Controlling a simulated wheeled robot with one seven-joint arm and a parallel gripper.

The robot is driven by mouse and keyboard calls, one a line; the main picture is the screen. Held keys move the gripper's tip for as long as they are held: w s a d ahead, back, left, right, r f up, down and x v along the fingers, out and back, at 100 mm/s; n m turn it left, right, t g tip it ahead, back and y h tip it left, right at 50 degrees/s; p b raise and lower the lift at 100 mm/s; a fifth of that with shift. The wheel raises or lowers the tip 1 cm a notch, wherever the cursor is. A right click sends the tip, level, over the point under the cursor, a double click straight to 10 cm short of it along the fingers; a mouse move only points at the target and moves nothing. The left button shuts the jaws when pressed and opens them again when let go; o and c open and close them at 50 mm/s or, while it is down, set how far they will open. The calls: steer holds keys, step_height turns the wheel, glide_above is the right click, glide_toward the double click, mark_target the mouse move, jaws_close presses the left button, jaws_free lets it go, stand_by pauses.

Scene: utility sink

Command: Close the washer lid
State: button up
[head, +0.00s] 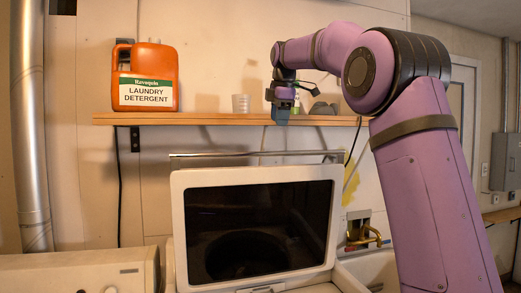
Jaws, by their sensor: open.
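The washer lid (178,226) stands raised, with a white frame around a dark panel that shows a round dark shape. It is open above the white washer body (347,283), which shows only in part at the bottom of the head view. My gripper (281,119) hangs at the end of my purple arm, pointing down in front of the shelf. In the picture it is above the lid's top edge and apart from it. It is open and holds nothing that I can see. The washer's inside is hidden.
A metal bar (230,155) runs behind the lid. A white appliance (75,272) stands left, a brass faucet (369,236) right.

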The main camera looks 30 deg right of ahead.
mark_target(274, 152)
steer(key=shift+n, duration=0.3)
steer(key=x, duration=0.5)
steer(key=w+x, duration=0.1)
steer(key=x, duration=0.5)
steer(key=shift+w+r, duration=0.15)
steer(key=shift+w, duration=0.05)
jaws_close()
